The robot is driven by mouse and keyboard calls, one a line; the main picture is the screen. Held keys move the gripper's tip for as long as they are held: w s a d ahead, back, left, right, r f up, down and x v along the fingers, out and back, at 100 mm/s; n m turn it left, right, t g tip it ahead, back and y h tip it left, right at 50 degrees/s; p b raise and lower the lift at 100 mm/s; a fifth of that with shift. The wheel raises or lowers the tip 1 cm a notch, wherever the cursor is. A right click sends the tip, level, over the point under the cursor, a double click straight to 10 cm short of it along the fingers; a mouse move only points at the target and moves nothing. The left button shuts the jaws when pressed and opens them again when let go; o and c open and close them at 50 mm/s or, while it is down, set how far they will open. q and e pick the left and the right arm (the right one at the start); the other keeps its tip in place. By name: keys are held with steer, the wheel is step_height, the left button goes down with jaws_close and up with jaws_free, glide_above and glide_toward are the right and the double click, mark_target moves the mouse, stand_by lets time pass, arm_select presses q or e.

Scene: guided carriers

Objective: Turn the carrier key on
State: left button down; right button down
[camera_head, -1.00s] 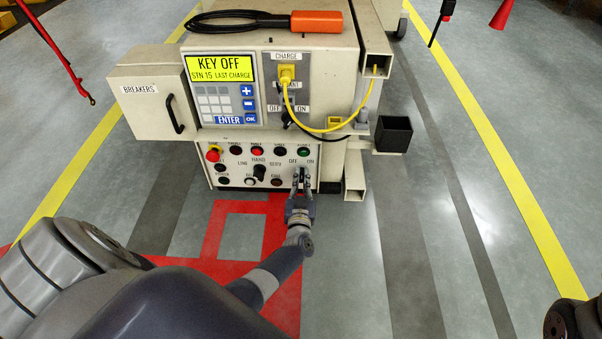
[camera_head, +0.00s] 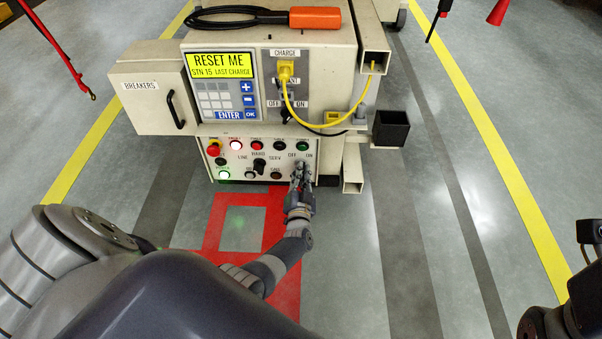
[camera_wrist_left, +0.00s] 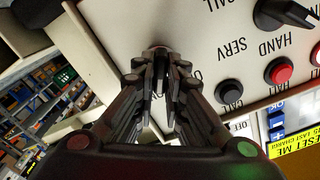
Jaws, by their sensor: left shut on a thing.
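The carrier's key switch sits at the right end of the lower control panel (camera_head: 233,175), under the OFF and ON labels. My left gripper (camera_head: 300,182) is at the switch, fingers shut on the key. The fingers hide the key, so its exact angle cannot be told. In the left wrist view the fingers (camera_wrist_left: 158,68) are close together against the white panel. The carrier's display (camera_head: 222,66) reads RESET ME, STN 15 LAST CHARGE. Part of my right arm's end (camera_head: 590,233) shows at the right edge.
A black selector knob (camera_head: 259,165) and a red emergency button (camera_head: 214,148) are on the same panel. The breakers box (camera_head: 150,95) juts out left above it. A yellow cable (camera_head: 310,127) loops from the charge socket. A black bin (camera_head: 391,129) hangs right.

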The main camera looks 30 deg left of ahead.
arm_select(q)
steer(key=c, duration=1.7)
jaws_free()
steer(key=shift+o, duration=0.2)
steer(key=v, duration=0.7)
steer(key=shift+s, duration=0.25)
steer(key=shift+d, duration=0.15)
